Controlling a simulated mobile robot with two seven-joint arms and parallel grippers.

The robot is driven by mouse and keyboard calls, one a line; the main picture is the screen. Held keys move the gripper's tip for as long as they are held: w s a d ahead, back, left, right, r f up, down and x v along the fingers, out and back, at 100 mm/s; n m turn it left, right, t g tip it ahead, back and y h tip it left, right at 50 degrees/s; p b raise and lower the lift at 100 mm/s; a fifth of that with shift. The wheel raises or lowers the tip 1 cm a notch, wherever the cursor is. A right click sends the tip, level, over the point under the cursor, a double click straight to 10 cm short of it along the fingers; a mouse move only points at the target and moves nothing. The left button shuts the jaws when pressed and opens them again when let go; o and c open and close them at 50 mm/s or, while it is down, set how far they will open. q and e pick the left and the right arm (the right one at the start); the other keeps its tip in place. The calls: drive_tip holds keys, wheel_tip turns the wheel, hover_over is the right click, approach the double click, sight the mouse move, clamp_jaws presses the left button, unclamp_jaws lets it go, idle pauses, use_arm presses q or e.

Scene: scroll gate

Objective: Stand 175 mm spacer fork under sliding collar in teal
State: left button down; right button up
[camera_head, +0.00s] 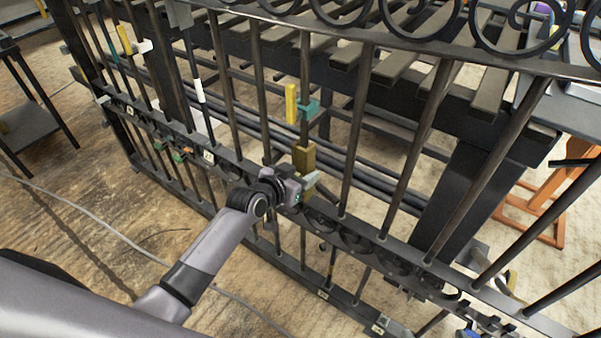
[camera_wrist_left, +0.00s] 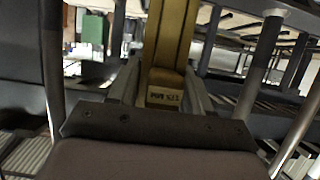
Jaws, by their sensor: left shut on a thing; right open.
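My left gripper (camera_head: 303,183) is shut on a brass-yellow spacer fork (camera_head: 304,158) at the lattice gate. The fork fills the upper middle of the left wrist view (camera_wrist_left: 170,45), with a small label near the jaws whose text I cannot read surely. A teal sliding collar (camera_head: 308,108) sits on an upright bar above the fork, with a yellow piece (camera_head: 291,103) beside it. In the head view a gap shows between fork and collar. I cannot tell whether the fork is around the bar. The right gripper is not recognisable in view.
Another teal piece (camera_head: 113,57) with a yellow piece (camera_head: 125,40) is at the left of the gate. A white sleeve (camera_head: 199,91) is on a bar between. Upright bars stand close on both sides of my gripper. A slatted bench (camera_head: 400,66) is behind.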

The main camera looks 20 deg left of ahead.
use_arm(q)
drive_tip(key=shift+w+d+r, duration=0.1)
drive_tip(key=shift+w+r, duration=0.1)
idle(0.6)
drive_tip(key=shift+c, duration=2.3)
unclamp_jaws()
drive_tip(key=shift+f, duration=0.1)
drive_tip(key=shift+o, duration=0.3)
drive_tip(key=shift+w+f, duration=0.1)
drive_tip(key=shift+f, duration=0.25)
drive_tip(key=p+v, duration=0.2)
drive_tip(key=v, duration=0.5)
drive_tip(key=shift+r, duration=0.2)
